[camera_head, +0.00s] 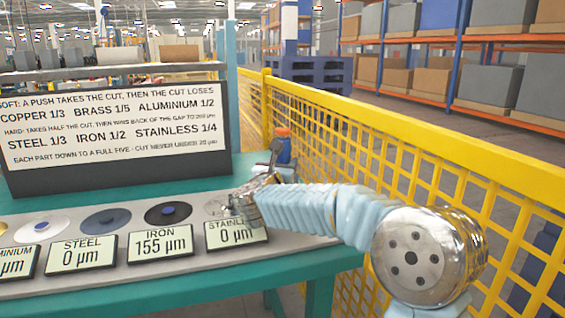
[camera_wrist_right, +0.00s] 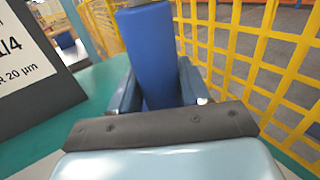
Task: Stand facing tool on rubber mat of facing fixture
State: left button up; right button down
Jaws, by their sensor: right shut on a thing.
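The facing tool, a blue block, stands between the fingers of my right gripper in the right wrist view (camera_wrist_right: 152,55). In the head view, a blue body with an orange top (camera_head: 284,147) shows at my right gripper (camera_head: 277,163), over the right end of the teal table. My right gripper is shut on the tool. The facing fixture (camera_head: 190,252) is a long grey strip with round metal discs and display plates; iron reads 155 µm, steel and stainless read 0 µm. I cannot make out the rubber mat. My left gripper is not in view.
A dark-based sign board (camera_head: 115,128) stands behind the fixture, left of my right gripper. A yellow mesh fence (camera_head: 400,150) runs close behind and right of the table. My right arm covers the fixture's right end. Shelves with boxes (camera_head: 470,75) stand beyond the fence.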

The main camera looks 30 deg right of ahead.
jog(key=shift+r, duration=0.1)
jog(key=c, duration=0.5)
grip_release()
jog(key=b+v, duration=0.3)
jog(key=v, duration=0.8)
jog(key=shift+s+a, duration=0.4)
